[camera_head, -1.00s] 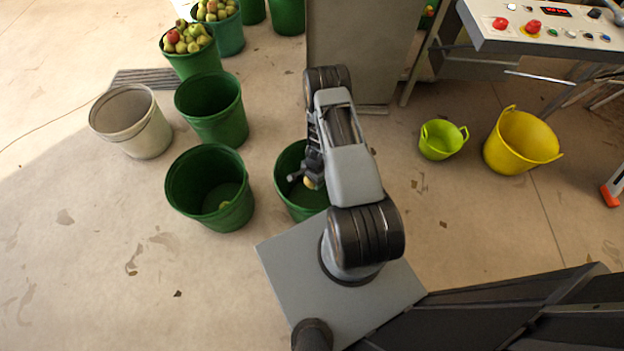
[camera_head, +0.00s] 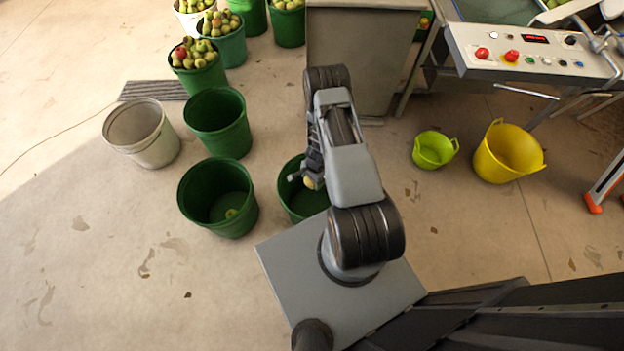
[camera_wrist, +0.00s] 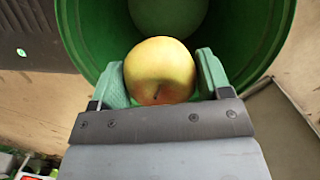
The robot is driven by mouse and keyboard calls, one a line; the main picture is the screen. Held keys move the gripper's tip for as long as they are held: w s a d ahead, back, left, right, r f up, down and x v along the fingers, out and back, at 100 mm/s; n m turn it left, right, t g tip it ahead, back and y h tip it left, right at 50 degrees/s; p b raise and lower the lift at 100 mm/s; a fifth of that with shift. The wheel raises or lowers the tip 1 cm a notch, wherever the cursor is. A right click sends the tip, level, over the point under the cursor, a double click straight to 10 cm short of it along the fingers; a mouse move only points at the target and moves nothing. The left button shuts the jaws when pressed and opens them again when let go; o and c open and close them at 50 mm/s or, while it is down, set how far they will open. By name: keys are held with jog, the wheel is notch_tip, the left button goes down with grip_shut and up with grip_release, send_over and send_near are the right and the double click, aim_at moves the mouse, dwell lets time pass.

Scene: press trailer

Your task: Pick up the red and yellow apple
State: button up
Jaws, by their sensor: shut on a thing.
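A yellow apple with a reddish blush (camera_wrist: 160,72) sits between the green fingers of my gripper (camera_wrist: 161,78) in the wrist view. My gripper is shut on it. In the head view the held apple (camera_head: 308,183) shows small beside my gripper (camera_head: 304,178), above a green bucket (camera_head: 305,207). My arm hides part of that bucket.
Another green bucket (camera_head: 218,200) with one apple at its bottom stands left, near an empty green bucket (camera_head: 217,122) and a grey bucket (camera_head: 141,133). Full apple buckets (camera_head: 198,70) stand behind.

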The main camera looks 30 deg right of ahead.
jog(key=shift+r+p, duration=0.9)
jog(key=shift+r, duration=0.4)
dwell(0.9)
jog(key=shift+s+a+n, duration=0.45)
jog(key=shift+s+n, duration=0.1)
jog(key=shift+n, duration=0.05)
jog(key=r+n, duration=0.1)
jog(key=r, duration=0.1)
jog(key=a+r+n, duration=0.1)
jog(key=n, duration=0.1)
jog(key=s+r+n+p, duration=0.1)
jog(key=r, duration=0.1)
jog(key=shift+a+r+g+h, duration=0.3)
jog(key=shift+a+r, duration=0.05)
notch_tip(320, 180, up, 14)
jog(key=w+a+n+p, duration=0.2)
jog(key=n+p, duration=0.2)
jog(key=n, duration=0.3)
notch_tip(320, 180, up, 12)
jog(key=n+h+p, duration=0.1)
jog(key=n+p, duration=0.2)
send_over(309, 188)
jog(key=w+a, duration=0.5)
jog(key=w, duration=0.1)
jog(key=shift+w+a+r+g+p, duration=0.15)
jog(key=shift+a+r+g+p, duration=0.15)
jog(key=shift+r+g, duration=0.15)
